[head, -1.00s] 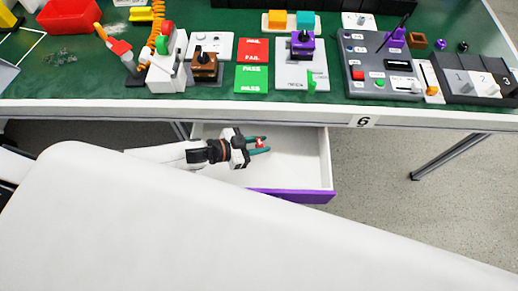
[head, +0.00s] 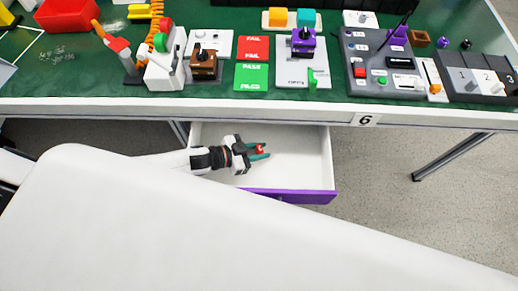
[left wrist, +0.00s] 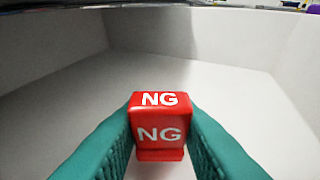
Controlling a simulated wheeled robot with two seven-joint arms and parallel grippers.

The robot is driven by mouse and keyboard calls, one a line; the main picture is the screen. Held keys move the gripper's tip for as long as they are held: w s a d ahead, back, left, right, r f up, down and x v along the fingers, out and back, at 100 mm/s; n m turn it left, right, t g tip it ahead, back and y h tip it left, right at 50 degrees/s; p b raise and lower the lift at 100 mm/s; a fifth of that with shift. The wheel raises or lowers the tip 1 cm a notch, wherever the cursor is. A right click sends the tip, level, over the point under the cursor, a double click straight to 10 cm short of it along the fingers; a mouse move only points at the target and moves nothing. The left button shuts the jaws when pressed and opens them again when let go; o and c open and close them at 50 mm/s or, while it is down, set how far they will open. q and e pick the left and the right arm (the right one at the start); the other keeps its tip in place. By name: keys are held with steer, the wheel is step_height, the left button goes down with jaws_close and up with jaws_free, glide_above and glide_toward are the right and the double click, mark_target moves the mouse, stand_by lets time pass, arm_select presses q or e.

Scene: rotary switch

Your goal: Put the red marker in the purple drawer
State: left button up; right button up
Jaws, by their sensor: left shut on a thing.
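The purple drawer (head: 290,196) is pulled open under the table. Its inside is white, and its front panel is purple. My left gripper (head: 259,151) is inside the drawer's outline, with its green fingers shut on the red marker (head: 260,149). In the left wrist view the red marker (left wrist: 158,124) is a small red block with white "NG" lettering, held between both fingers. The white drawer walls surround it there. I cannot tell whether the marker touches the drawer floor. My right gripper is not seen.
The green table top (head: 120,60) above the drawer carries a red bin (head: 66,14), red FAIL and green PASS cards (head: 251,75), a purple rotary switch (head: 303,42) and a control panel (head: 385,65). The right part of the drawer is empty.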

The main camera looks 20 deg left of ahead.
arm_select(q)
steer(key=o, duration=0.9)
steer(key=shift+o, duration=0.2)
steer(key=shift+r, duration=0.3)
steer(key=v, duration=0.4)
steer(key=p+v, duration=0.1)
steer(key=v, duration=0.7)
steer(key=shift+r, duration=0.45)
